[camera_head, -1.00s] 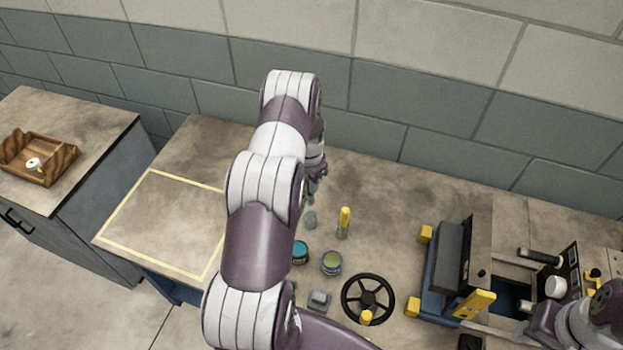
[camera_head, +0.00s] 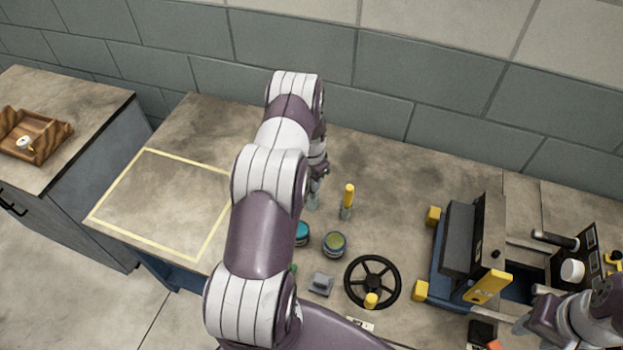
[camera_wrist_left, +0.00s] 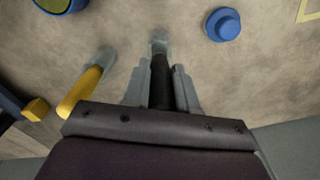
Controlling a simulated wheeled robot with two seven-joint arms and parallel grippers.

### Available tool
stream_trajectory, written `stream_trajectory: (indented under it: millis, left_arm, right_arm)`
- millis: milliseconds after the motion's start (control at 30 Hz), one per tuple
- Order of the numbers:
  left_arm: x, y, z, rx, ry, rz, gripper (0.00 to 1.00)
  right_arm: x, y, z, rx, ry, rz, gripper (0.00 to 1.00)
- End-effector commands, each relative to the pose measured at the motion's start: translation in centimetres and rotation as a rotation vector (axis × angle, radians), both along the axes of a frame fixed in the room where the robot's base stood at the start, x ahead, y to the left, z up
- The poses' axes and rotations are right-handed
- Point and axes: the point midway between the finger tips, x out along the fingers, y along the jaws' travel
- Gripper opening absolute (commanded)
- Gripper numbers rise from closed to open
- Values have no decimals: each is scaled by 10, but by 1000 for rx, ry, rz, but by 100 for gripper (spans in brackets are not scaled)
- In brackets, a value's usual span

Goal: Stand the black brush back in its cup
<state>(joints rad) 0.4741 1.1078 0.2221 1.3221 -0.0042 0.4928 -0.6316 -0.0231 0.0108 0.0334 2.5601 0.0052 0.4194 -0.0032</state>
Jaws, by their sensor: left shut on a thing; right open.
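The black brush (camera_wrist_left: 160,85) is between the fingers of my left gripper (camera_wrist_left: 162,92), which is shut on it. In the left wrist view its far end meets a small clear cup (camera_wrist_left: 159,42). I cannot tell how deep it is inside. In the head view the left gripper (camera_head: 319,172) is just above this cup (camera_head: 312,201), and the brush is mostly hidden by the gripper and arm. My right gripper (camera_head: 510,322) is open at the lower right, beside the press.
A yellow-handled brush (camera_head: 349,193) stands in a second clear cup close on the right. Teal (camera_head: 302,234) and green (camera_head: 335,244) pots and a black handwheel (camera_head: 372,282) are nearer. A blue-based press (camera_head: 455,245) is at right. The taped square (camera_head: 160,200) is empty.

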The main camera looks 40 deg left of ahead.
Motion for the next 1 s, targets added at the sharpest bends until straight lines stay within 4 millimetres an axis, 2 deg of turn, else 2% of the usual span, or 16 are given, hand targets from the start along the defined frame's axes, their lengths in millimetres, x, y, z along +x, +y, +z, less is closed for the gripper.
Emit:
stream_trajectory:
  millis: [300, 333, 400, 767, 867, 1000]
  left_arm:
    - [0, 0, -3, 0, 0, 0, 0]
    - [0, 0, -3, 0, 0, 0, 33]
    - [0, 0, -3, 0, 0, 0, 56]
    - [1, 0, 1, 2, -2, 0, 57]
    - [1, 1, 16, 1, -3, 0, 57]
    - [2, 1, 51, 3, -6, 0, 57]
  right_arm:
    - [0, 0, -3, 0, 0, 0, 43]
    - [0, 0, -3, 0, 0, 0, 43]
    - [0, 0, -3, 0, 0, 0, 43]
    - [0, 0, -5, 0, 0, 0, 43]
    - [0, 0, -10, 0, 0, 0, 43]
    - [0, 0, -20, 0, 0, 0, 43]
